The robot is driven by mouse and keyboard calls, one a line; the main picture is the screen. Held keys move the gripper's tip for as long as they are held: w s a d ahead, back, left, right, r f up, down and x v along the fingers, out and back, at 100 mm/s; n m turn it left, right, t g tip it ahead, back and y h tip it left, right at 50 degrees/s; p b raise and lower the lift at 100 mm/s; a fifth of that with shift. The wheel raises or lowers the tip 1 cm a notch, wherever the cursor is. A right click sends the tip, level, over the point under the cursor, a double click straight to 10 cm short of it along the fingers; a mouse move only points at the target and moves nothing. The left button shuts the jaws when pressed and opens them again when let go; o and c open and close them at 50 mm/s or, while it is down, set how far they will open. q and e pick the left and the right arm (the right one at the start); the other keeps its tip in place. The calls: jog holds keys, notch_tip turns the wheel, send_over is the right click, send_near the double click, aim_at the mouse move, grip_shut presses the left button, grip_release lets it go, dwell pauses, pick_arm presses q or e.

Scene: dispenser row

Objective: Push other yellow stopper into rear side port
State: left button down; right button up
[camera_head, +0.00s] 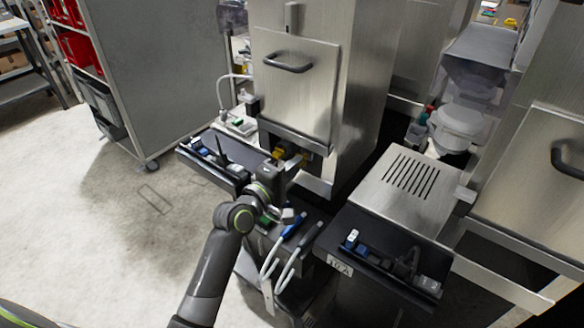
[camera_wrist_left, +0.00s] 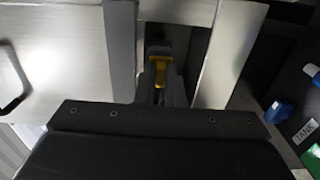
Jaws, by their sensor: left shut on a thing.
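My left gripper (camera_head: 284,165) reaches into the dark recess low in the front of the steel dispenser, below its door. In the left wrist view the gripper (camera_wrist_left: 162,92) is shut on a yellow stopper (camera_wrist_left: 160,70), which sits between the fingertips. Yellow also shows at the fingertips in the head view (camera_head: 278,153). The rear side port is not clearly seen; the recess is dark and partly hidden by my gripper. I cannot tell how deep the stopper sits. My right gripper is not in view.
The steel dispenser (camera_head: 300,85) stands around the recess, with metal edges close on both sides of my gripper. A black shelf (camera_head: 205,162) with small parts is left of it. A slotted steel box (camera_head: 400,195) is at right. Blue and white tools (camera_head: 290,232) hang below my wrist.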

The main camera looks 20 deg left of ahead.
pick_arm(q)
jog(key=shift+x, duration=0.9)
jog(key=c, duration=1.4)
grip_release()
jog(key=shift+c, duration=0.2)
jog(key=shift+s, duration=0.1)
jog(key=b+v, duration=0.1)
jog(key=v, duration=1.6)
jog(key=shift+a, duration=0.15)
